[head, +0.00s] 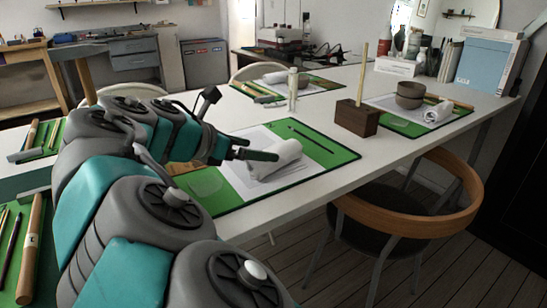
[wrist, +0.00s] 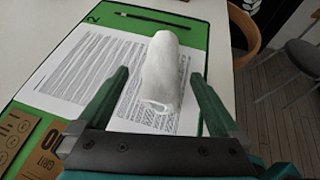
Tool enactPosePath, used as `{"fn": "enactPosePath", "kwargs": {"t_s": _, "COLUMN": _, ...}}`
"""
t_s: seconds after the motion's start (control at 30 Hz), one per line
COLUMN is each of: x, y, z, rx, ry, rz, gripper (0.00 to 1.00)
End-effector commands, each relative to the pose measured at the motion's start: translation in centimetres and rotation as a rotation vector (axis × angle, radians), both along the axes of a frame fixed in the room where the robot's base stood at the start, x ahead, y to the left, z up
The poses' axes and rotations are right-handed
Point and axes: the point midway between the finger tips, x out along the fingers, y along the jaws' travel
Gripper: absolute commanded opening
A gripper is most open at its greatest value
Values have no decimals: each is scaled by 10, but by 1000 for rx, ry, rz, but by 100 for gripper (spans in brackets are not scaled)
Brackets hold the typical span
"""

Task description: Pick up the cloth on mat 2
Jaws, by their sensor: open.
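A rolled white cloth (head: 277,157) lies on a printed sheet of paper (head: 238,178) on a green mat (head: 325,152) on the white table. In the wrist view the mat (wrist: 200,12) carries the number 2 in its far left corner, and the cloth (wrist: 162,68) lies lengthwise between my fingers. My gripper (wrist: 158,78) is open, with one green finger on each side of the cloth. It looks apart from the cloth on both sides. In the head view my gripper (head: 262,155) reaches in from the left, right at the cloth, and part of the mat is hidden behind my arm.
A dark pencil (head: 308,138) lies on the mat behind the cloth. Brown sanding cards (wrist: 25,140) lie at its left. A wooden block with a stick (head: 357,117) stands beyond. A chair (head: 405,215) stands at the front edge.

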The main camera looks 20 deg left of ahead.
Motion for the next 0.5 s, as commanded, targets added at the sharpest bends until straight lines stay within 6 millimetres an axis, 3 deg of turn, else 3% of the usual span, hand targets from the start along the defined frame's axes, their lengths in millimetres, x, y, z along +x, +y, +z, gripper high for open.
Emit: {"fn": "enactPosePath", "kwargs": {"t_s": 0.5, "x": 45, "y": -30, "z": -24, "rx": 2, "ry": 1, "rz": -5, "gripper": 100}}
